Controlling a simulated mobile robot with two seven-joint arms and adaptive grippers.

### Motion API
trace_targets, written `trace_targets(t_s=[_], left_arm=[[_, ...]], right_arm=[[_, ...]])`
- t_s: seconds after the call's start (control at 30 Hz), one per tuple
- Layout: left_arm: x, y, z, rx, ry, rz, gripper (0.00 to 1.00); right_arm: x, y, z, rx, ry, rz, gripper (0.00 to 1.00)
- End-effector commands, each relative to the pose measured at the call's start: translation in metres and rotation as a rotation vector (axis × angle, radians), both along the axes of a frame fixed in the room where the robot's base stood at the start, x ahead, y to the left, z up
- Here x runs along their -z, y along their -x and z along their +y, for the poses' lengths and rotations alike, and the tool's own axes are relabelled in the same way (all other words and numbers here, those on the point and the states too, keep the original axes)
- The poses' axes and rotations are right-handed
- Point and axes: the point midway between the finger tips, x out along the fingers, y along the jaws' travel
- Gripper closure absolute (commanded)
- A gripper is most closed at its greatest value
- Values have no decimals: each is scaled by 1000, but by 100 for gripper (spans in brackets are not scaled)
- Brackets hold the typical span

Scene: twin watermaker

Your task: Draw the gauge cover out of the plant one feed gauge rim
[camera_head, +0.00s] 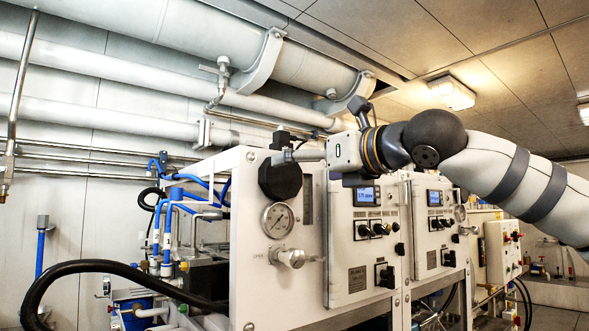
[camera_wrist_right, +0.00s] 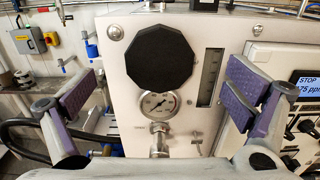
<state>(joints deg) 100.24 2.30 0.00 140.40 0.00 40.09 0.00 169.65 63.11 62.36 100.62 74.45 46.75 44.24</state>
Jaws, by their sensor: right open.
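My right gripper (camera_head: 294,147) is close in front of the panel, near the top of the cover. In the wrist view my right gripper's purple-padded fingers (camera_wrist_right: 163,88) are spread wide to either side of the cover, with clear gaps and nothing held. My left gripper is not in view.
An uncovered round gauge (camera_head: 278,220) is just below the cover, with a metal valve (camera_head: 290,257) under it. A display panel (camera_head: 367,195) with knobs is to the right. Blue hoses (camera_head: 172,215) and a thick black hose (camera_head: 85,267) run at the left.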

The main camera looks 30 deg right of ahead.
Motion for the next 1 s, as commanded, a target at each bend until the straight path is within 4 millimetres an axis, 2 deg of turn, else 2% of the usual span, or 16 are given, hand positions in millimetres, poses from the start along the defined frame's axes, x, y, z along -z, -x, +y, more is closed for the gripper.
trace_targets(t_s=[0.1,0.3,0.63,0.67,0.87,0.93,0.97,1.0], left_arm=[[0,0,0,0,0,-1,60],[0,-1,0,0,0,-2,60],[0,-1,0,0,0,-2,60],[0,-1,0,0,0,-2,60],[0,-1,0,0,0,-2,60],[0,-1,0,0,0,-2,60],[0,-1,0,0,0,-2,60],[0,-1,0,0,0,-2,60]], right_arm=[[1,-29,2,2,2,3,3],[0,-57,5,1,3,1,3],[0,-63,5,0,4,-1,3],[0,-63,5,0,4,-1,8],[0,-63,5,0,4,-1,53],[0,-63,5,0,4,-1,55],[0,-63,5,0,4,-1,30],[0,-63,5,0,4,-1,39]])
